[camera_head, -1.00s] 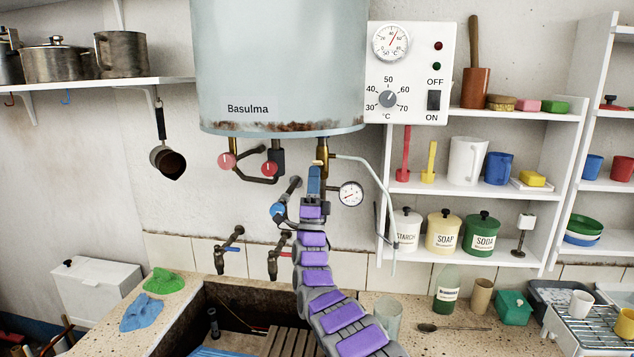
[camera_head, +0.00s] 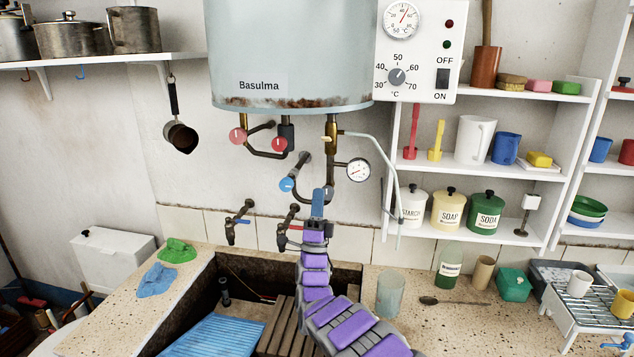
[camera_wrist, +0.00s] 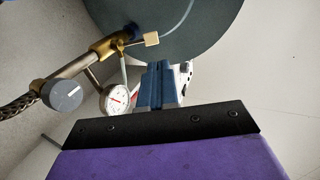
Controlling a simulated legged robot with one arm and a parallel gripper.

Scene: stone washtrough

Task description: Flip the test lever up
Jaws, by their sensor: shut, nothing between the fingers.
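The test lever (camera_head: 326,139) is a small pale-brass tab on the brass valve (camera_head: 332,146) under the boiler. In the wrist view the lever (camera_wrist: 152,39) sticks out sideways from the brass valve (camera_wrist: 106,46), close to the boiler's underside. My gripper (camera_head: 318,192) is blue and points upward, below the lever with a clear gap. Its closed fingers also show in the wrist view (camera_wrist: 159,74), below and slightly right of the lever and not touching it. Nothing is held.
The boiler (camera_head: 290,55) hangs above. A pressure gauge (camera_head: 358,170) sits right of the valve, with a thin pale pipe (camera_head: 388,150) beside it. A blue-handled valve (camera_head: 287,185) is just left of my gripper. Red-handled valves (camera_head: 238,136) are further left.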

